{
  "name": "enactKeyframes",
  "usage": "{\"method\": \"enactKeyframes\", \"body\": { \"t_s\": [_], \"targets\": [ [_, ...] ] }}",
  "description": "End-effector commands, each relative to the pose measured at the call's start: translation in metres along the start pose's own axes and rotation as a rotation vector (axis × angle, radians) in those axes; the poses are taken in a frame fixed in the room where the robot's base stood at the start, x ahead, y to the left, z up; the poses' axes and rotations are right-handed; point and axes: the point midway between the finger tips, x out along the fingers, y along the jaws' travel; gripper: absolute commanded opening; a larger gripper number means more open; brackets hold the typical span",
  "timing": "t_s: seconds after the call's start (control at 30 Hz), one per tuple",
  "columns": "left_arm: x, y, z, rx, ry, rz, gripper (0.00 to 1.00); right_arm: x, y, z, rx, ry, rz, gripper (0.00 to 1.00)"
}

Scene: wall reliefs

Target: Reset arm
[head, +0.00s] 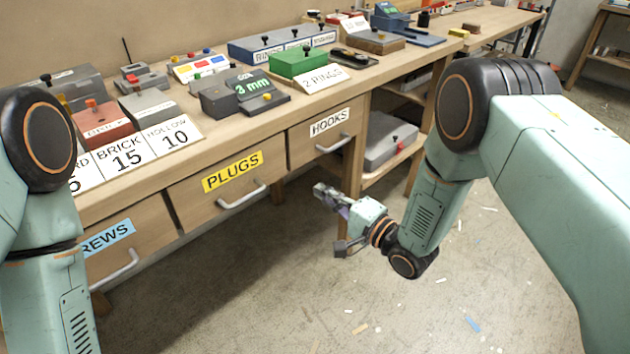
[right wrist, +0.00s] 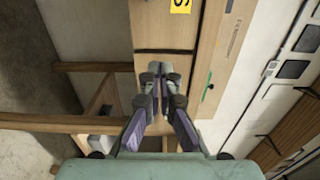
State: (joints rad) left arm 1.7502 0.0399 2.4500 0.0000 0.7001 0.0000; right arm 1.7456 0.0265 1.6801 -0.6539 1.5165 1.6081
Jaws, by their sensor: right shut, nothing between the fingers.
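My right gripper (head: 328,194) hangs in front of the workbench, below and in front of the drawer marked HOOKS (head: 326,137). It is shut and empty, with floor behind it in the head view. In the right wrist view its fingertips (right wrist: 160,72) are together, with the wooden bench front beyond them. My left arm shows at the left edge of the head view, but its gripper is out of the picture.
The wooden workbench (head: 220,108) carries several boxes and number cards. A grey case (head: 388,140) lies on a shelf under the bench. The floor (head: 270,290) before the bench is open, with small scraps.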

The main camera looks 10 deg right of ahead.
Motion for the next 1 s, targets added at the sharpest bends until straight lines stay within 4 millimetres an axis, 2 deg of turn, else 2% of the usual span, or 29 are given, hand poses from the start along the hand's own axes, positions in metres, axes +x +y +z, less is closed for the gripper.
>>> {"method": "enactKeyframes", "body": {
  "t_s": [0.2,0.33,0.47,0.57,0.67,0.77,0.8,0.87,0.9,1.0],
  "targets": [
    [0.000,0.000,0.000,0.000,0.000,0.000,0.67,-0.004,0.001,0.000,-0.020,0.000,0.001,0.00],
    [0.000,0.000,0.000,0.000,0.000,0.000,0.67,-0.006,0.010,-0.003,-0.160,0.010,0.047,0.00],
    [0.000,0.000,0.000,0.000,0.000,0.000,0.67,-0.024,0.046,-0.006,-0.374,0.040,0.216,0.00],
    [0.000,0.000,0.000,0.000,0.000,0.000,0.67,-0.053,0.081,-0.004,-0.521,0.033,0.393,0.00],
    [0.000,0.000,0.000,0.000,0.000,0.000,0.67,-0.093,0.116,0.005,-0.648,-0.016,0.590,0.00],
    [0.000,0.000,0.000,0.000,0.000,0.000,0.67,-0.145,0.148,0.021,-0.749,-0.112,0.796,0.00],
    [0.000,0.000,0.000,0.000,0.000,0.000,0.67,-0.168,0.158,0.029,-0.782,-0.164,0.877,0.00],
    [0.000,0.000,0.000,0.000,0.000,0.000,0.67,-0.203,0.170,0.042,-0.817,-0.248,0.988,0.00],
    [0.000,0.000,0.000,0.000,0.000,0.000,0.67,-0.227,0.176,0.052,-0.831,-0.308,1.056,0.00],
    [0.000,0.000,0.000,0.000,0.000,0.000,0.67,-0.285,0.183,0.079,-0.839,-0.464,1.204,0.00]
  ]
}}
